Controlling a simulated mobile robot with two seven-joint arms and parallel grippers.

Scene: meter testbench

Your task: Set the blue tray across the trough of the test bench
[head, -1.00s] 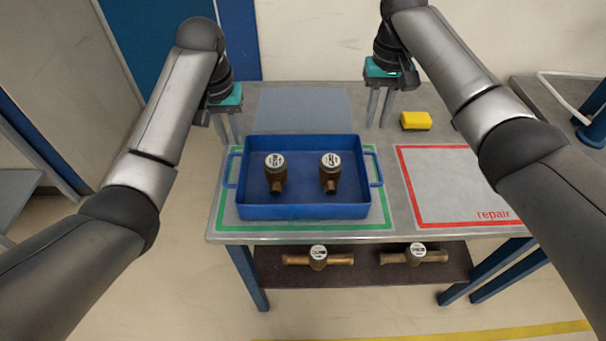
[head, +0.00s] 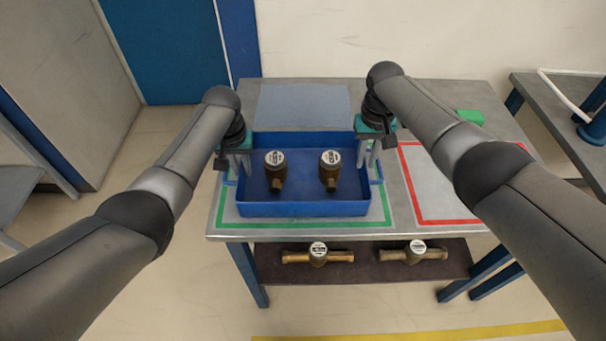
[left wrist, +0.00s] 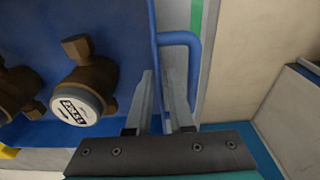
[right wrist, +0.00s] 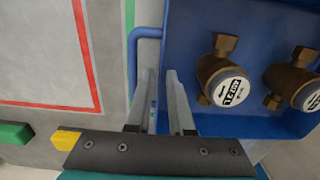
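The blue tray (head: 303,210) lies on the table inside a green outline, with two brass meters (head: 276,172) (head: 330,172) standing in it. My left gripper (head: 238,172) is at the tray's left handle, which shows in the left wrist view (left wrist: 193,60); its fingers are apart, around the tray edge by the handle. My right gripper (head: 374,162) is at the right handle, which shows in the right wrist view (right wrist: 133,68); its fingers are also apart, around the tray edge there. Whether either touches is unclear. I cannot make out the trough in these views.
A red-outlined area (head: 440,185) is right of the tray, with a green block (head: 470,117) behind it; a yellow block (right wrist: 66,139) shows in the right wrist view. More meters (head: 318,254) (head: 417,252) lie on the lower shelf. Another table (head: 560,115) stands at right.

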